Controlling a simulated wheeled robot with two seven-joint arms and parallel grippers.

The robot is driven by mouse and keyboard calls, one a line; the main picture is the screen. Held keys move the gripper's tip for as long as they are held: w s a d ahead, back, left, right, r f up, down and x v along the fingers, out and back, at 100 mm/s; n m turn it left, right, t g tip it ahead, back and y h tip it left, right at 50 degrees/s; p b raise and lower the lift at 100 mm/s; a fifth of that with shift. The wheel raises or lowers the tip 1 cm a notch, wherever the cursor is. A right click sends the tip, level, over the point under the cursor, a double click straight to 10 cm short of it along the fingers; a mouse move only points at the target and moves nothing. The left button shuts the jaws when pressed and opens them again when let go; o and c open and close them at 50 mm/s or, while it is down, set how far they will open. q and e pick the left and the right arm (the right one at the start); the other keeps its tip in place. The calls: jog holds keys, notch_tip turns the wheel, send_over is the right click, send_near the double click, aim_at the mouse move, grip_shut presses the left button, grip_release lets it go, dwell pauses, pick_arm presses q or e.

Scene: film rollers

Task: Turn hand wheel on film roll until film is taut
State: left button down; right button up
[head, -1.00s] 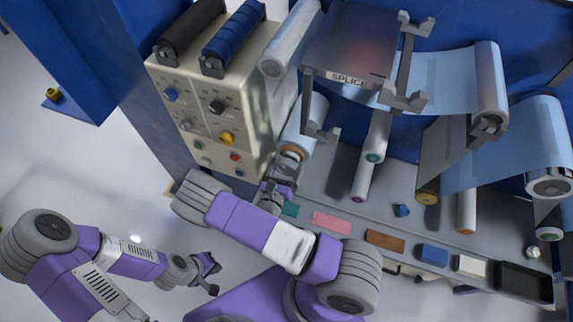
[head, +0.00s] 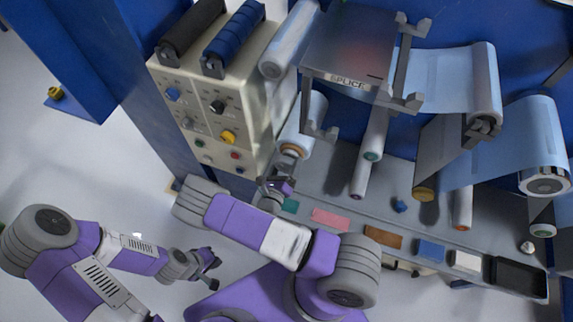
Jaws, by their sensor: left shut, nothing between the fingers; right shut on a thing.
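A pale film roll (head: 313,125) stands under the splice table, with an orange ring and a grey hand wheel (head: 291,150) at its near end. My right gripper (head: 283,176) is at this end of the roll, shut on what seems to be the hand wheel; the grip itself is small and partly hidden by my own wrist. Light blue film (head: 455,82) runs over the splice table to a roller at the right. More film (head: 510,135) curves over a large roll at the far right. My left gripper (head: 213,268) is shut and empty, low over the floor.
The splice table (head: 350,45) with grey brackets overhangs the rollers. A cream control box (head: 205,125) with knobs stands left of the roll. Several coloured blocks and a black tray (head: 518,278) line the shelf's front edge. Open floor lies at the left.

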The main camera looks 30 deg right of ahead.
jog(key=o, duration=0.8)
jog(key=v, duration=0.7)
jog(key=shift+s+a, duration=0.2)
jog(key=shift+a, duration=0.05)
